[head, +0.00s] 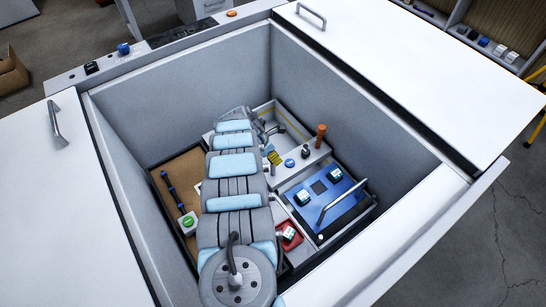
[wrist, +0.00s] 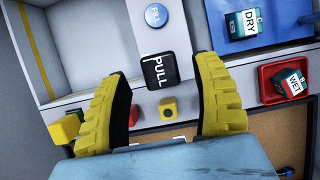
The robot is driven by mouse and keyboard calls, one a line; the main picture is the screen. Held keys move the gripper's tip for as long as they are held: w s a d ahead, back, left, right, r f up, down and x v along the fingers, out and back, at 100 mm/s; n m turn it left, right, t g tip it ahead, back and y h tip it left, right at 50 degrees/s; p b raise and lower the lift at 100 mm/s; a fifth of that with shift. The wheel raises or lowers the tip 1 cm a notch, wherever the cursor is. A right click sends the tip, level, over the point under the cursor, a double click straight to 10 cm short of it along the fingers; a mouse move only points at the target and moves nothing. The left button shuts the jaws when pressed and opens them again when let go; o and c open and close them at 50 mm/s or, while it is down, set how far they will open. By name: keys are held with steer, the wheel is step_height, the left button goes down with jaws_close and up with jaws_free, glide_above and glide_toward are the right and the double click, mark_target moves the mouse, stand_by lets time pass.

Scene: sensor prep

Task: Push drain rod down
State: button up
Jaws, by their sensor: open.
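My gripper (wrist: 170,98) is open, with yellow ribbed fingers apart and nothing held between them. In the wrist view a black block marked PULL (wrist: 160,70) stands just beyond the fingertips, between them in the picture; I cannot tell its height or whether it tops the drain rod. In the head view my arm hides that spot; a yellow finger (head: 275,157) shows beside the arm. An upright orange-brown rod (head: 321,136) stands on the white unit, apart from my gripper. No visible label names the drain rod.
A blue FILL button (wrist: 156,15) is close to the PULL block. A small yellow cube (wrist: 168,108) and a red button (wrist: 135,115) lie between the fingers in the picture.

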steer(key=shift+b+x, duration=0.6)
steer(key=shift+x, duration=0.55)
steer(key=shift+s+f, duration=0.1)
